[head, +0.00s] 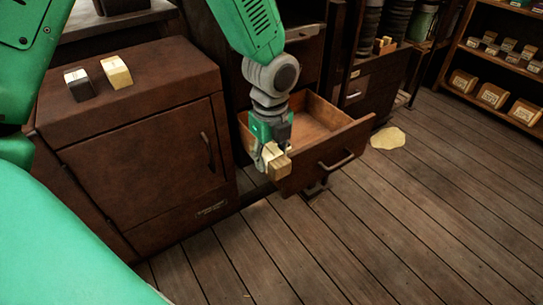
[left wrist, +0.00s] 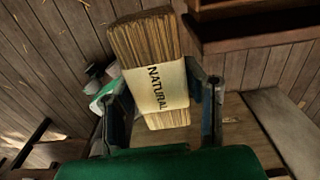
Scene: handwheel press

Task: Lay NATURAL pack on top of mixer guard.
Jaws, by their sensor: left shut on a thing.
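The NATURAL pack (left wrist: 158,85) is a bundle of tan sticks with a pale paper band reading NATURAL. My left gripper (head: 267,157) is shut on it, with a finger on each side of the band in the left wrist view. In the head view the pack (head: 276,161) is held up at the left front of an open drawer. A brown boxy cabinet (head: 140,180) stands to its left and may be the mixer guard; its small label plate is too small to read. My right gripper is not in view.
The open wooden drawer (head: 345,146) looks empty. Shelves with boxes (head: 492,95) stand far right.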

